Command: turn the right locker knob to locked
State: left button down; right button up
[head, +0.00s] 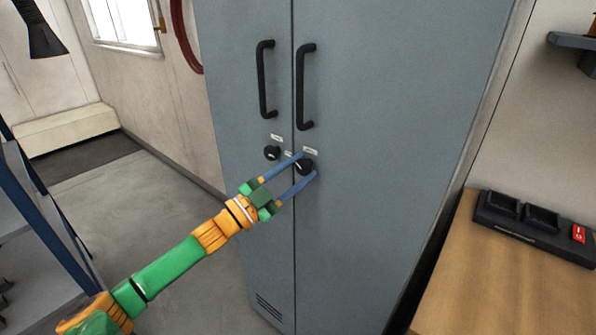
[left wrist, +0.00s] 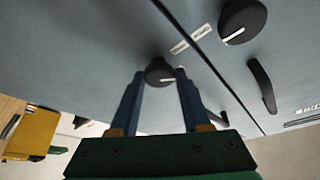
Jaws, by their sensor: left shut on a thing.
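The right locker knob (head: 305,167) is a round black knob with a white mark, on the right door of the grey locker (head: 390,130). My left gripper (head: 308,164) reaches it from the lower left, its two blue fingers on either side. In the left wrist view the right knob (left wrist: 159,72) sits between the fingertips (left wrist: 160,73), which are shut on it. Its white mark shows there, partly between the fingers, roughly crosswise to them. The left locker knob (head: 272,153) is free; it also shows in the left wrist view (left wrist: 242,20). My right gripper is out of view.
Two black handles (head: 305,87) (head: 266,79) stand out above the knobs. Small white labels (head: 309,150) are by the knobs. A wooden bench (head: 510,290) with a black switch panel (head: 535,228) is at the right. The floor (head: 150,205) left of the locker is clear.

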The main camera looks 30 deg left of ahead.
pick_arm(q)
jog(key=m+g, duration=0.1)
jog(key=m, duration=0.1)
jog(key=m+g+h+p, duration=0.1)
jog(key=m, duration=0.2)
jog(key=shift+r+m, duration=0.15)
jog(key=shift+m, duration=0.15)
jog(key=m+g+p, duration=0.1)
jog(key=m, duration=0.2)
jog(key=shift+m+p, duration=0.3)
jog(key=shift+p, duration=0.05)
jog(key=shift+m+g+p, duration=0.45)
jog(key=shift+m+g, duration=0.25)
jog(key=shift+m, duration=0.4)
jog(key=shift+c, duration=1.9)
grip_release()
